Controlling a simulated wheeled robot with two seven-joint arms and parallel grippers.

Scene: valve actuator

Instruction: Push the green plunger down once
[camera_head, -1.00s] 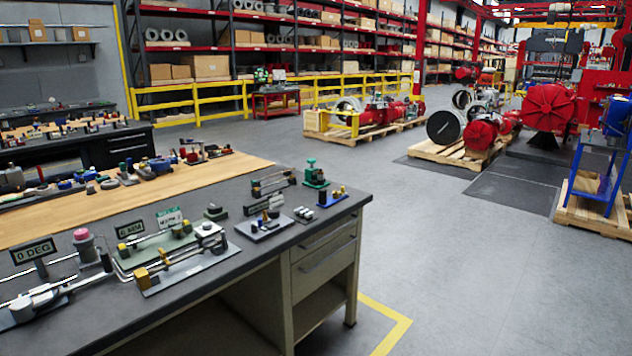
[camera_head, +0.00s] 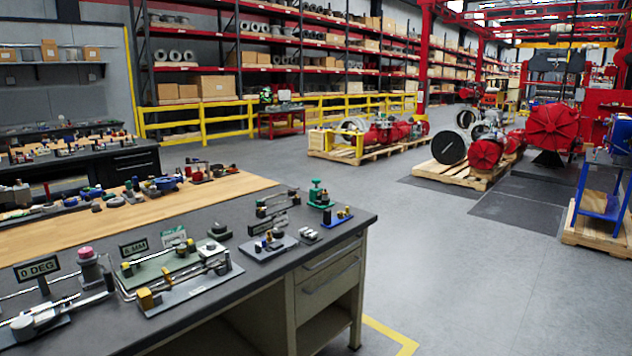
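A green plunger (camera_head: 317,190) stands upright on a small green base near the far right corner of the dark workbench (camera_head: 215,308). Nothing touches it. Neither of my grippers shows in the head view.
A small blue fixture with brass posts (camera_head: 338,218) sits just right of the plunger. Valve parts, a "0 DEG" sign (camera_head: 37,268) and a "5 MM" sign (camera_head: 133,248) fill the bench's left. Drawers (camera_head: 330,277) face the front right. Open floor (camera_head: 470,290) lies right of the bench.

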